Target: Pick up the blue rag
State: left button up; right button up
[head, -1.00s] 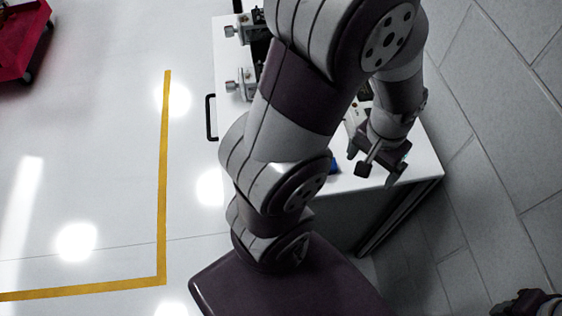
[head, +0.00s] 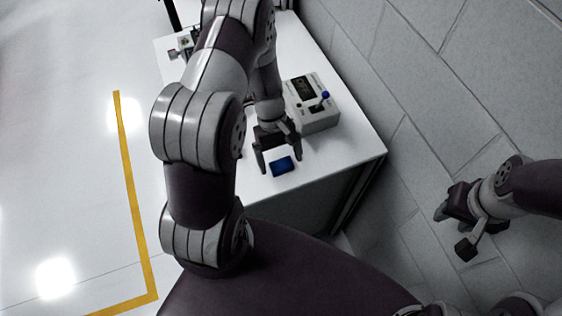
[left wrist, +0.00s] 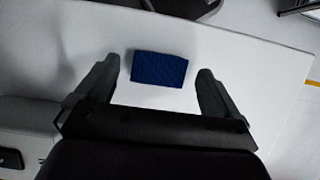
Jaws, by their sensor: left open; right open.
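The blue rag (head: 283,166) is a small, flat, dark blue rectangle lying on the white table near its front edge. It also shows in the left wrist view (left wrist: 159,69), ahead of the fingertips and between their lines. My left gripper (head: 279,163) is open and empty, with its fingers pointing down close to the rag in the head view. In the left wrist view both fingers (left wrist: 158,80) are spread wider than the rag, and neither touches it. My right gripper (head: 453,231) is open and empty, out over the floor to the right of the table.
A grey box with a display and a blue-knobbed lever (head: 314,103) stands on the white table (head: 345,152) behind the rag. A metal fixture (head: 181,46) is at the far left of the table. A tiled wall or floor area (head: 400,75) lies to the right.

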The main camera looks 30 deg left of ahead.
aim_at(284, 169)
pick_arm(q)
jog(key=shift+s+d+f, duration=0.1)
jog(key=shift+d+f, duration=0.15)
jog(key=shift+f, duration=0.1)
jog(key=c, duration=1.1)
jog(key=shift+a+r, duration=0.1)
jog(key=shift+r, duration=0.5)
notch_tip(284, 169, up, 3)
jog(key=shift+b, duration=0.6)
jog(key=s+a+r, duration=0.1)
jog(key=s+r, duration=0.1)
jog(key=s, duration=0.1)
jog(key=s+a+r+b, duration=0.1)
jog(key=s+r, duration=0.1)
jog(key=s, duration=0.2)
jog(key=s+a+r, duration=0.1)
jog(key=s+r, duration=0.2)
jog(key=s, duration=0.1)
jog(key=shift+a, duration=0.35)
